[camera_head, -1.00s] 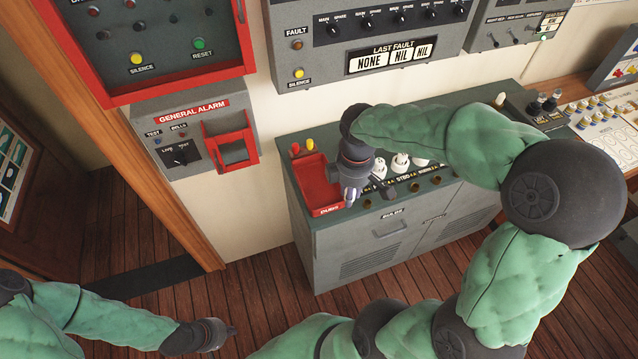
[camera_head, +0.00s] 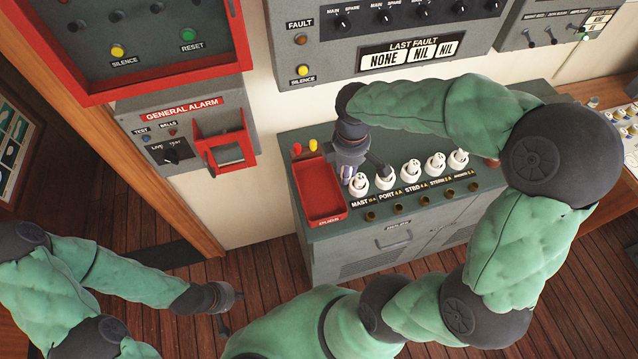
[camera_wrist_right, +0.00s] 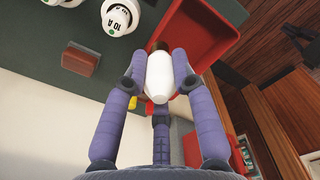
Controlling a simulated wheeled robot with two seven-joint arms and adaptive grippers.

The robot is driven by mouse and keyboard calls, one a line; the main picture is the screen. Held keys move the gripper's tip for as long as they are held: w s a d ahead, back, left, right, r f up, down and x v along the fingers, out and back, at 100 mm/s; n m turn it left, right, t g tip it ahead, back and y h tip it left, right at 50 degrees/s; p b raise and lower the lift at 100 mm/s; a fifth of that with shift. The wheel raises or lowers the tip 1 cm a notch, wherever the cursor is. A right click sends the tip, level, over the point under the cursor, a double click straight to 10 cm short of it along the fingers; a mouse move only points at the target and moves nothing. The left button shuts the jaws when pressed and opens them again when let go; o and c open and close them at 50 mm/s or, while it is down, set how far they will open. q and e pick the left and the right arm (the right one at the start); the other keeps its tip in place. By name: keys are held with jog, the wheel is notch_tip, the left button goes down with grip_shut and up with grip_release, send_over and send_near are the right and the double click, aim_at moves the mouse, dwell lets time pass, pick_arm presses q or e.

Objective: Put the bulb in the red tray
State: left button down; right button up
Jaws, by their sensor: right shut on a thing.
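The red tray (camera_head: 322,212) is on the left end of the green-topped cabinet in the head view; its wall shows at upper right in the right wrist view (camera_wrist_right: 222,42). My right gripper (camera_head: 350,178) is just right of the tray, pointing down. In the right wrist view its fingers (camera_wrist_right: 162,62) are shut on the white bulb (camera_wrist_right: 160,80), whose brass base points at the tray's near edge. The bulb is not clear in the head view. My left gripper (camera_head: 230,308) hangs low at left, apart from the cabinet, its fingertips apart and empty.
A row of white fuses (camera_head: 411,170) stands right of the tray, the nearest close to my right gripper. A red and a yellow peg (camera_head: 313,145) stand behind the tray. The general alarm box (camera_head: 185,130) is on the wall at left. The tray's visible floor is clear.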

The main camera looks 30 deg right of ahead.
jog(key=w+a+f, duration=0.1)
jog(key=f, duration=0.1)
jog(key=w+a+f+b, duration=0.1)
jog(key=w+a+f, duration=0.2)
jog(key=f, duration=0.1)
jog(key=shift+w+a, duration=0.15)
jog(key=shift+w, duration=0.2)
jog(key=shift+w+a+f, duration=0.15)
jog(key=shift+a+f, duration=0.1)
jog(key=shift+f, duration=0.15)
jog(key=shift+w+f+b, duration=0.1)
jog(key=shift+f+b, duration=0.45)
jog(key=shift+f, duration=1.05)
jog(key=shift+f, duration=0.1)
jog(key=shift+f, duration=0.15)
jog(key=o, duration=0.9)
jog(key=shift+c, duration=0.2)
